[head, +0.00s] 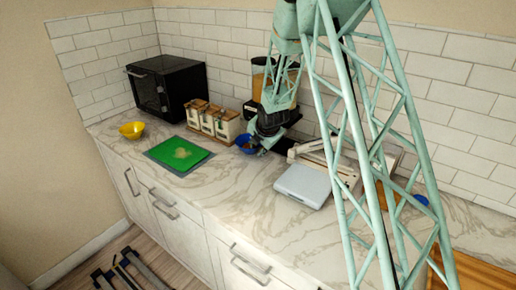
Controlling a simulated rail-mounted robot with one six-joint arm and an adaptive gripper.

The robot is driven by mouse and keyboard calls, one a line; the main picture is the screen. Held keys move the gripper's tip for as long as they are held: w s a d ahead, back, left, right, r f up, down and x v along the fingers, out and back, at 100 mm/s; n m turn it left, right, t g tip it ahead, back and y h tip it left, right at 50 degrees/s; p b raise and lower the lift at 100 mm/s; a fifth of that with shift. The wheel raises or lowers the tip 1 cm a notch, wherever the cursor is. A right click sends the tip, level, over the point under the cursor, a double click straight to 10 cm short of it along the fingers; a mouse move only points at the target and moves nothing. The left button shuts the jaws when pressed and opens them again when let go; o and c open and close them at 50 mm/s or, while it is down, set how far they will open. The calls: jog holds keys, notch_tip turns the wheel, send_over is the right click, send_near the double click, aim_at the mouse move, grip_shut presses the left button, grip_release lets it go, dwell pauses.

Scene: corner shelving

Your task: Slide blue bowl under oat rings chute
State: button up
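The blue bowl (243,146) stands on the marble counter near the back, in front of a dispenser (258,79) with orange-brown contents. My gripper (258,145) is low over the counter at the bowl's right side and hides part of it. The fingertips are too small and dark to tell whether they are open, shut or touching the bowl. I cannot tell which dispenser holds oat rings, and both chutes are hidden.
A green mat (166,158), yellow bowl (131,130) and black microwave (167,86) are farther left. A pale grey flat-topped device (303,185) stands right. The counter front between mat and device is clear.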

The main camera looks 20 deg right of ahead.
grip_shut()
jog(key=shift+s+d, duration=0.15)
dwell(0.4)
